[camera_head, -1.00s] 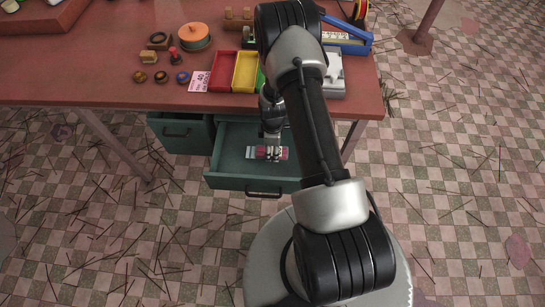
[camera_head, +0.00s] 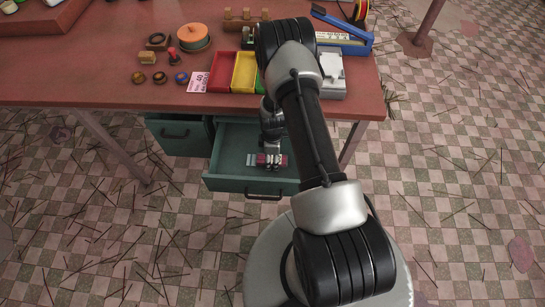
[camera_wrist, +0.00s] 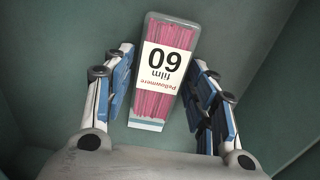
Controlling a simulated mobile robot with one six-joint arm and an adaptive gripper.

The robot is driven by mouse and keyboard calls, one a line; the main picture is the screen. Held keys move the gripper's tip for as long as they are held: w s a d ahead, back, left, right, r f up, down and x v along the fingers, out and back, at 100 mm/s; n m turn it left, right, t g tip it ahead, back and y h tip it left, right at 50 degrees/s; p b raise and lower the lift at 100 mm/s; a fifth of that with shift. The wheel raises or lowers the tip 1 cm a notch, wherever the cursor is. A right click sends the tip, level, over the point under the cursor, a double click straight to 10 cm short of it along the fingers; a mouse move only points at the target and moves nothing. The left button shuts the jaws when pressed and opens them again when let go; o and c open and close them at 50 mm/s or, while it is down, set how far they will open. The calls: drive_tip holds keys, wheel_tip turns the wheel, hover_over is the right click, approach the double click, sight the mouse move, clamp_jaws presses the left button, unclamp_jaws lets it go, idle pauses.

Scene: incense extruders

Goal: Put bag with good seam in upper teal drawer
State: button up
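The bag (camera_wrist: 163,98) is a clear pack of pink sticks with a white label reading "film 60". It lies flat on the floor of the open upper teal drawer (camera_head: 235,183), and in the head view the bag (camera_head: 250,160) is partly covered by my gripper. A pale, straight seam strip (camera_wrist: 146,124) shows at its near end. My gripper (camera_wrist: 163,62) is inside the drawer above the bag, with one blue-padded finger on each side and gaps between the pads and the bag. It also shows small in the head view (camera_head: 270,156).
The table (camera_head: 120,92) overhangs the drawer. On it are red (camera_head: 223,72), yellow (camera_head: 245,72) and partly hidden green trays, a pink price card (camera_head: 198,82), and a blue sealer (camera_head: 345,30). A second teal drawer (camera_head: 178,135) is slightly open at left. Sticks litter the floor.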

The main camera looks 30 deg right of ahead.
drive_tip(key=shift+o, duration=0.9)
wheel_tip(320, 180, up, 12)
drive_tip(key=p, duration=0.4)
wheel_tip(320, 180, up, 15)
drive_tip(key=m+t, duration=0.1)
drive_tip(key=m, duration=0.1)
hover_over(272, 158)
drive_tip(key=w+a, duration=0.2)
drive_tip(key=a, duration=0.1)
drive_tip(key=s+a+r+m+t, duration=0.1)
drive_tip(key=s+a+r+m, duration=0.1)
drive_tip(key=r, duration=0.5)
drive_tip(key=s+a+r+m, duration=0.1)
drive_tip(key=s+a+r, duration=0.1)
drive_tip(key=r, duration=0.5)
drive_tip(key=s+a+r+m+t, duration=0.1)
drive_tip(key=s+a+r+m, duration=0.2)
drive_tip(key=s+r, duration=0.3)
drive_tip(key=s+a+r+m+t, duration=0.1)
drive_tip(key=s+a+r+m, duration=0.2)
drive_tip(key=s+r, duration=0.4)
drive_tip(key=s, duration=0.6)
drive_tip(key=shift+t, duration=0.3)
drive_tip(key=shift+a, duration=0.1)
